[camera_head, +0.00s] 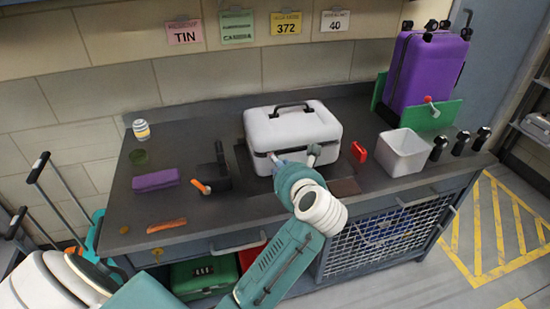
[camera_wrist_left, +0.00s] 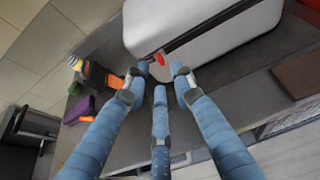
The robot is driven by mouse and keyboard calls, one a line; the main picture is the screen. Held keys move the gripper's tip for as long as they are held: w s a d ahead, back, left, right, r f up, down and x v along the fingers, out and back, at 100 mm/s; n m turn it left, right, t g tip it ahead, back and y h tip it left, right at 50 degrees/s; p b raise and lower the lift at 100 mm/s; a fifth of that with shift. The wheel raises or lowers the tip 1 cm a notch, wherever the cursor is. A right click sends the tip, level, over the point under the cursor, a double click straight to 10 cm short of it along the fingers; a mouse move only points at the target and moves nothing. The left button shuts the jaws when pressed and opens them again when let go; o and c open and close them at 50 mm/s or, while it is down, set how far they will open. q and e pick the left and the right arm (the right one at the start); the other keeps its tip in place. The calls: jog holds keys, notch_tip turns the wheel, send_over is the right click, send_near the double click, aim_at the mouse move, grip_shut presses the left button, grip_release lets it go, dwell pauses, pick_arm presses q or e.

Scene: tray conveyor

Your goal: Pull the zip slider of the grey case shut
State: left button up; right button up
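The grey case (camera_head: 290,127), pale with a dark handle on top, stands on the workbench and fills the top of the left wrist view (camera_wrist_left: 210,25). A dark zip line (camera_wrist_left: 198,31) runs along its side. A small red pull (camera_wrist_left: 160,58), apparently the zip slider's, shows at the left end of that line. My left gripper (camera_head: 295,158) is at the case's front side. In the left wrist view its fingers (camera_wrist_left: 158,78) are spread, with the red pull just beyond and between the tips. I see no clear contact. The slider is hidden in the head view. My right gripper is not in view.
Left of the case are a dark stand with an orange-tipped part (camera_head: 220,175), a purple pouch (camera_head: 155,180) and a striped jar (camera_head: 141,129). Right of it are a red object (camera_head: 359,152) and a white bin (camera_head: 402,155).

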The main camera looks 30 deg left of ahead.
pick_arm(q)
jog(key=x, duration=0.6)
jog(key=shift+p, duration=0.3)
grip_shut()
